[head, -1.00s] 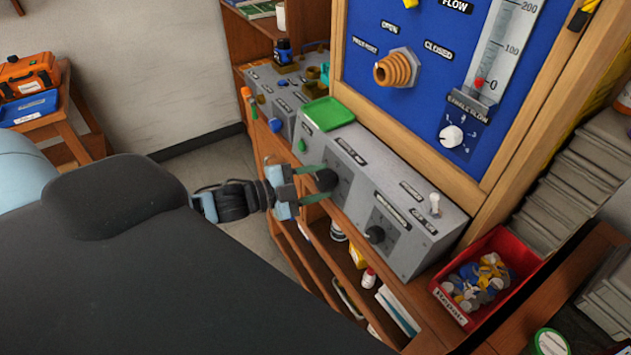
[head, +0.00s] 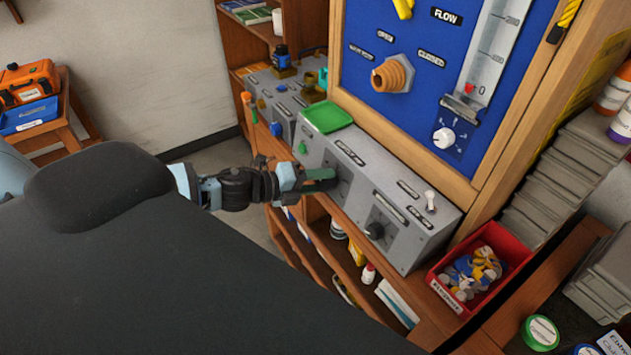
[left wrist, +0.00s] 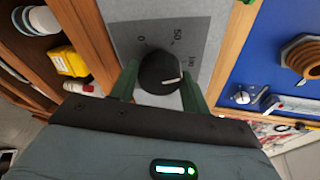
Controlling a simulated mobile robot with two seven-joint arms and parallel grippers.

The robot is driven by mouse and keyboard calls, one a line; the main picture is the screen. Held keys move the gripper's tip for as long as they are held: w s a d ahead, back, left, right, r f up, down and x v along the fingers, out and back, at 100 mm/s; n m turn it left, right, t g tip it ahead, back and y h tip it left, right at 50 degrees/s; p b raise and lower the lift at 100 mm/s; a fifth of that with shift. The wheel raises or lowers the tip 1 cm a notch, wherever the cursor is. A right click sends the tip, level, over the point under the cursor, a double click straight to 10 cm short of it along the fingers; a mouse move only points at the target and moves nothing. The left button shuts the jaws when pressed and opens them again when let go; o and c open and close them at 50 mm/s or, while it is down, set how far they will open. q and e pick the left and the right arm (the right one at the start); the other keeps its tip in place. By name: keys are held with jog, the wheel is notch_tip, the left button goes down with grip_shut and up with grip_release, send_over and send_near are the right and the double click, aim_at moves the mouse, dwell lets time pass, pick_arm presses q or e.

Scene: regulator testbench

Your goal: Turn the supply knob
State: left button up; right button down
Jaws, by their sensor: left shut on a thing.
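The supply knob (left wrist: 160,73) is a round black knob with a white pointer line, on a grey dial plate marked 0, 50 and 100. In the left wrist view its pointer is toward the 100 side. My left gripper (head: 327,180) is at the front of the grey console (head: 405,240); its green fingers cover the knob in the head view. In the left wrist view the fingers stand on either side of the knob, shut on it. My right gripper is not in view.
A second black knob (head: 375,231) and a toggle switch (head: 430,200) are on the same console. A green tray (head: 326,116) lies on top. A red bin (head: 505,238) of small parts stands to the right. A shelf (head: 318,235) is below. The blue panel (head: 420,75) rises behind.

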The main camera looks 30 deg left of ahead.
pick_arm(q)
jog(key=shift+r+m+p, duration=0.1)
jog(key=shift+m+p, duration=0.2)
jog(key=shift+m, duration=0.9)
jog(key=shift+m+y, duration=0.3)
jog(key=shift+y, duration=0.1)
jog(key=o, duration=1)
jog(key=shift+s, duration=0.1)
jog(key=shift+v, duration=3.75)
jog(key=shift+a, duration=0.1)
